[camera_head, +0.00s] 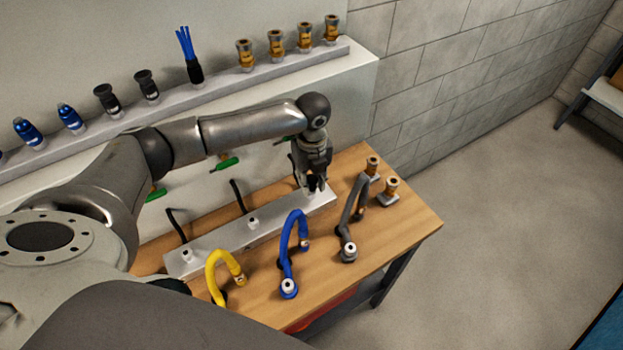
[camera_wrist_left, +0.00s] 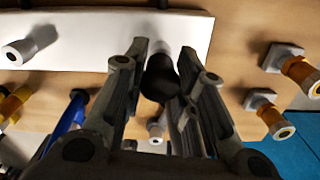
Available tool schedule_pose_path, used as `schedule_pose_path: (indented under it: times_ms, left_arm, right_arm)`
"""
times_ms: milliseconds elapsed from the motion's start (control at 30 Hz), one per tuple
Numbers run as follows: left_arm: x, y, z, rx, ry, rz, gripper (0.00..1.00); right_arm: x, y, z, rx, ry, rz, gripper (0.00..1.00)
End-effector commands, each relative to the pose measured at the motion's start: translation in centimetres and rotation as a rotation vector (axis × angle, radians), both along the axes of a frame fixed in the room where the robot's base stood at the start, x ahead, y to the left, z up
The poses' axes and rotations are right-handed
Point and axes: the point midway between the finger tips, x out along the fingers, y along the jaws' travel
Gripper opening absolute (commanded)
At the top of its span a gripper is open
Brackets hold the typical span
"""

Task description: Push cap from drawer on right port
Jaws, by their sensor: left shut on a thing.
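My left gripper (camera_head: 317,182) is over the right end of the silver port bar (camera_head: 215,243), fingers pointing down. In the left wrist view, its fingers (camera_wrist_left: 161,95) are shut on a black cap (camera_wrist_left: 160,78). The cap is in front of the bar (camera_wrist_left: 90,40), where the right port is hidden by the cap and fingers. I cannot tell whether the cap touches the port. The left port (camera_head: 187,255) and middle port (camera_head: 253,222) are bare. A red drawer front (camera_head: 330,308) shows under the wooden table.
Yellow (camera_head: 222,265), blue (camera_head: 290,255) and grey (camera_head: 352,215) hoses stand in front of the bar. Two brass fittings (camera_head: 390,190) stand at the right. A back shelf (camera_head: 220,88) holds several connectors. Bare tabletop (camera_head: 415,225) lies at the right front.

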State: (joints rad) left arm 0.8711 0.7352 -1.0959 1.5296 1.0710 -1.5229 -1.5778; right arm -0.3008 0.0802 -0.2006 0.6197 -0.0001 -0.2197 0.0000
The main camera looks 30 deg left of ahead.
Motion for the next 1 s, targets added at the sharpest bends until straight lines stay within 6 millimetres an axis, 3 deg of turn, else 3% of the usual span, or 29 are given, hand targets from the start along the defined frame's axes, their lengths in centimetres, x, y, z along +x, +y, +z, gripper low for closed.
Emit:
schedule_pose_path:
  times_ms: [1000]
  left_arm:
    - [0.03, -0.01, 0.02, 0.0, 0.0, 0.0, 0.09]
  right_arm:
    - [0.08, 0.01, 0.79, 0.0, -0.001, -0.001, 0.0]
